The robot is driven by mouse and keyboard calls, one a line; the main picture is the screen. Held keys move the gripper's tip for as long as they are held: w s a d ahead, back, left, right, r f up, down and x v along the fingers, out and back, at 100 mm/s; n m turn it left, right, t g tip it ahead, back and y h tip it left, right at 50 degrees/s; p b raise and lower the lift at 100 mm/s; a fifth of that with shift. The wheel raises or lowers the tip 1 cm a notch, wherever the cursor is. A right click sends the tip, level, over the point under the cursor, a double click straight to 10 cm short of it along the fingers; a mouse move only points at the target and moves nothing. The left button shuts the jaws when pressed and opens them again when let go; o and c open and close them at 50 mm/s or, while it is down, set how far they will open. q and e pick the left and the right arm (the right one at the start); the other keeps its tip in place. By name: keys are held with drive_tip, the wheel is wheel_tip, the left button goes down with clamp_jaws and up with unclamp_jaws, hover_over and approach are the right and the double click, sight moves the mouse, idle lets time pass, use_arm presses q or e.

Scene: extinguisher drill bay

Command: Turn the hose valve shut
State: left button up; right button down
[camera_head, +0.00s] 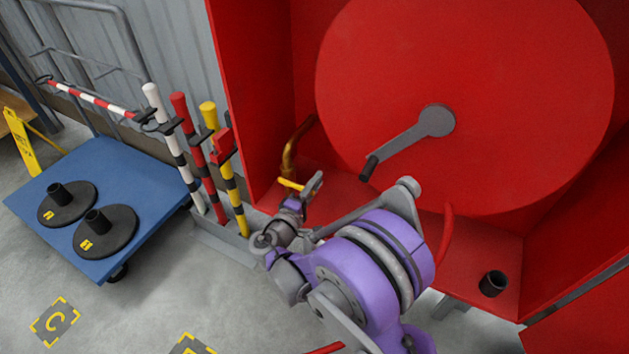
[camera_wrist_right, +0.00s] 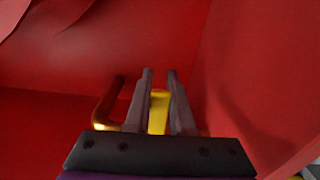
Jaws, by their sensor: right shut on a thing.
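The hose valve shows as a yellow handle (camera_head: 290,184) at the lower end of a brass pipe (camera_head: 290,155), inside the left part of the red cabinet. My right gripper (camera_head: 305,192) is at the handle. In the right wrist view its two fingers (camera_wrist_right: 160,78) stand on either side of the yellow handle (camera_wrist_right: 158,112), shut on it. The brass pipe (camera_wrist_right: 105,112) curves up just left of the fingers there. The fingers and arm hide part of the valve body. My left gripper is not in view.
The red cabinet (camera_head: 250,80) holds a large red reel (camera_head: 510,90) with a grey crank (camera_head: 405,140). A black cup-like part (camera_head: 493,283) sits on its floor at right. Striped posts (camera_head: 190,150) stand close left of my gripper. A blue cart (camera_head: 150,185) carries two black bases (camera_head: 108,238).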

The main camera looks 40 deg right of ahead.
drive_tip(key=shift+f, duration=0.2)
idle(0.4)
drive_tip(key=c, duration=0.8)
unclamp_jaws()
drive_tip(key=shift+o, duration=0.2)
drive_tip(key=p+v, duration=0.1)
drive_tip(key=v, duration=1)
drive_tip(key=shift+d, duration=0.1)
